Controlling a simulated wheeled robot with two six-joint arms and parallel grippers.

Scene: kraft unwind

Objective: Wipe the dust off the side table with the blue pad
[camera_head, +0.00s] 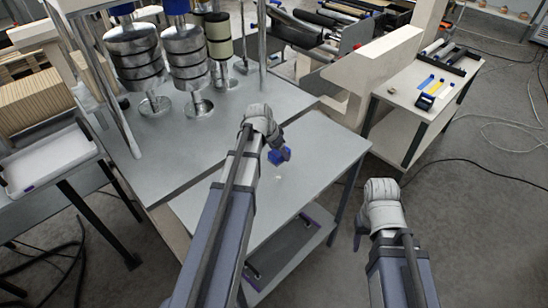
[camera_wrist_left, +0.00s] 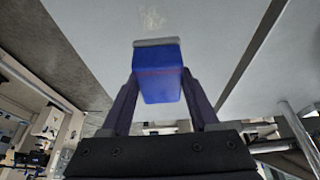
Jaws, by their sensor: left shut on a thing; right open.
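The blue pad (camera_head: 279,155) is held by my left gripper (camera_head: 274,148) over the side table (camera_head: 320,160). In the left wrist view the pad (camera_wrist_left: 158,80) is a blue block with a grey strip at its far end, clamped between the two fingers. A pale dust patch (camera_wrist_left: 152,19) lies on the grey tabletop just beyond the pad; it shows as a faint light spot (camera_head: 279,178) in the head view. The pad seems apart from the dust; I cannot tell whether it touches the table. My right gripper (camera_head: 359,241) is empty, right of the table.
A larger grey machine deck (camera_head: 190,140) with several metal roller stacks (camera_head: 184,55) adjoins the table's left side. A white tray (camera_head: 48,160) is at far left. Another table (camera_head: 405,88) with small tools stands at back right. Cables lie on the floor.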

